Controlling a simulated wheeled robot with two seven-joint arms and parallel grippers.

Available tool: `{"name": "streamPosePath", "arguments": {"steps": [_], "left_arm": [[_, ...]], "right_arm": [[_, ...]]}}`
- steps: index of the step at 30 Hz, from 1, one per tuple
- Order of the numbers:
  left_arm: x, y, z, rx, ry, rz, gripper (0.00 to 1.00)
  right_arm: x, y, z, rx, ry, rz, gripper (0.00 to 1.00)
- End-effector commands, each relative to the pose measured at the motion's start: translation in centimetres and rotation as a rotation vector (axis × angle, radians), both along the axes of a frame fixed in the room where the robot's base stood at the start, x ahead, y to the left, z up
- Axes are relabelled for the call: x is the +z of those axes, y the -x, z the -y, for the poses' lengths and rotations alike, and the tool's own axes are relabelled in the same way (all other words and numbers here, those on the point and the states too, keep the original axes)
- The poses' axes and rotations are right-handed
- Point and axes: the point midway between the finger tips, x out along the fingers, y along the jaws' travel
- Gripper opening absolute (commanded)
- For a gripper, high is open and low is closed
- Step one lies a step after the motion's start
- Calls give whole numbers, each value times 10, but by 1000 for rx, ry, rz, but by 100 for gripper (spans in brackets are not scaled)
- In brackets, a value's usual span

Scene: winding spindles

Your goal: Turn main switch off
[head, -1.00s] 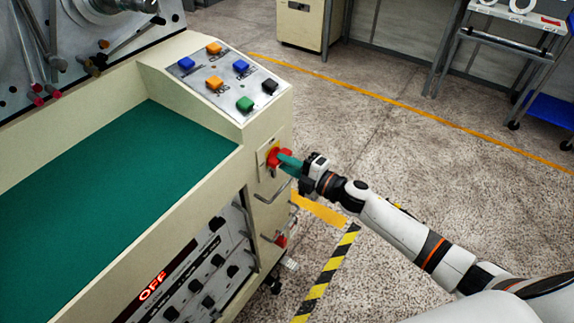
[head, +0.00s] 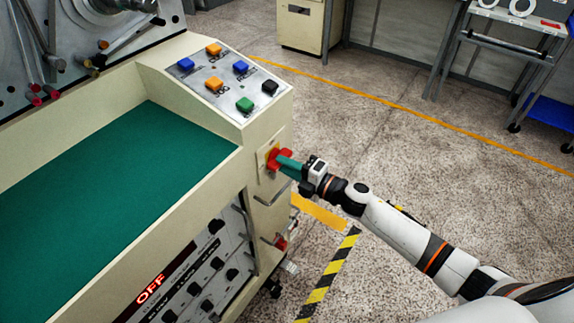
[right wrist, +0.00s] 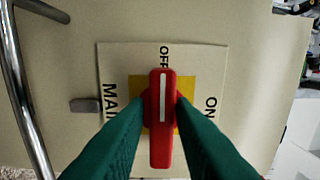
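The main switch is a red knob (head: 277,157) on a yellow plate, on the end face of the machine. In the right wrist view the knob (right wrist: 162,90) stands lengthwise up the picture, its white line pointing at the OFF label (right wrist: 164,57); the ON label (right wrist: 211,108) is to the right. My right gripper (head: 286,162) is at the knob. Its green fingers (right wrist: 161,110) lie on either side of the knob, with narrow gaps showing, so it looks open around it. My left gripper is not in view.
A red lit display (head: 150,289) on the machine's front reads OFF. A metal handle (head: 273,193) is below the switch; a panel of coloured buttons (head: 228,83) is above. Floor to the right is clear up to a cart (head: 510,40).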

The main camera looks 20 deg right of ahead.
Motion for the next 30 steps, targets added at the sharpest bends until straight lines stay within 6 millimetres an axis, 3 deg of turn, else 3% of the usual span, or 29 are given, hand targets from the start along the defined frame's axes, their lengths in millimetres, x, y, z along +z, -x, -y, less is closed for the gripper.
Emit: {"name": "streamPosePath", "arguments": {"steps": [3, 14, 30], "left_arm": [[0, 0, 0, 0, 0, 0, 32], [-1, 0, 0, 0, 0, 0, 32], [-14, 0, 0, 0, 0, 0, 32]], "right_arm": [[0, 0, 0, 0, -1, -1, 38], [0, 5, 5, -1, -2, -1, 38], [-2, 84, 66, -1, -1, -3, 38]]}}
